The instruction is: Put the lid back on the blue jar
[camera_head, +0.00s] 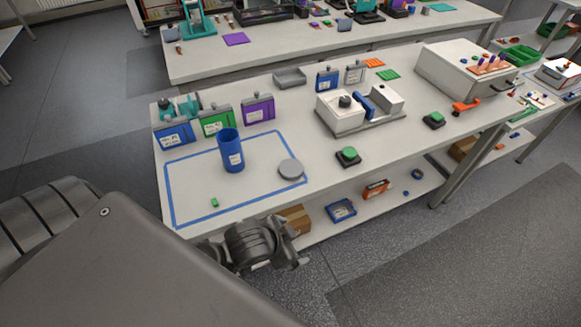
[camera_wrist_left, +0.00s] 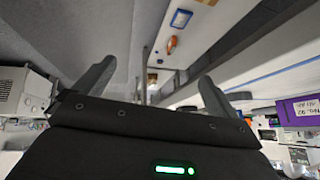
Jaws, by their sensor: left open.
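The blue jar (camera_head: 231,152) stands upright and open-topped on the white table, inside a blue taped outline. A grey round lid (camera_head: 291,168) lies flat on the table to the right of the jar, near the outline's right side. My left gripper (camera_head: 296,251) is in front of the table's front edge, apart from both jar and lid. In the left wrist view its two fingers (camera_wrist_left: 150,85) are spread with nothing between them. Neither jar nor lid can be made out in that view. My right gripper is not in view.
A small green block (camera_head: 214,202) lies inside the outline. Blue, green (camera_head: 216,122) and purple (camera_head: 258,108) cases stand behind the jar. A green button box (camera_head: 348,156) and a white machine (camera_head: 360,108) stand to the right. A lower shelf holds a cardboard box (camera_head: 295,220).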

